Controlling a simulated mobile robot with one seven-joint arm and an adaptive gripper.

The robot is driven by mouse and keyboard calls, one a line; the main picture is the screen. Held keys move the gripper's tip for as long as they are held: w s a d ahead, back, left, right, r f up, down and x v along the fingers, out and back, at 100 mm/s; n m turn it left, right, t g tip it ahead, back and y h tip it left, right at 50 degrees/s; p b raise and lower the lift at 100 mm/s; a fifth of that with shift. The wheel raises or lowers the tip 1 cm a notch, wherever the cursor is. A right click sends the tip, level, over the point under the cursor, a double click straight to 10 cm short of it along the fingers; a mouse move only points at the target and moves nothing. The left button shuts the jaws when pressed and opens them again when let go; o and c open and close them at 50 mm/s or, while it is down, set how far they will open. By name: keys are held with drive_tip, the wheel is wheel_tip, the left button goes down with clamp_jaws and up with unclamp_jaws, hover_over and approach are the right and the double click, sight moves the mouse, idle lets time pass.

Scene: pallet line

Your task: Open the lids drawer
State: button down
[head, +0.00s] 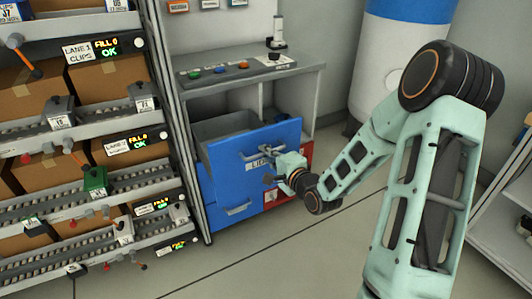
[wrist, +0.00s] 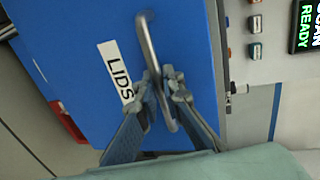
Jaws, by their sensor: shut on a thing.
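The lids drawer (head: 224,160) has a blue front and stands pulled out from the grey cabinet, with its grey inside showing from above. Its white LIDS label is partly hidden by my gripper in the head view, but reads clearly in the wrist view (wrist: 118,72). My gripper (head: 272,168) is at the drawer front. In the wrist view its two fingers (wrist: 166,88) are closed around the metal bar handle (wrist: 147,38), one on each side. What lies in the drawer cannot be made out.
A lower blue drawer with its own handle (head: 238,209) is below. The cabinet top (head: 215,75) carries coloured buttons. A rack with boxes and roller lanes (head: 60,215) stands close on the left. A blue and white drum (head: 385,60) stands behind right. The floor in front is clear.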

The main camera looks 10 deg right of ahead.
drive_tip(key=c, duration=2.3)
unclamp_jaws()
drive_tip(key=shift+c, duration=0.2)
drive_tip(key=v, duration=0.7)
drive_tip(key=shift+s, duration=0.25)
drive_tip(key=shift+d, duration=0.2)
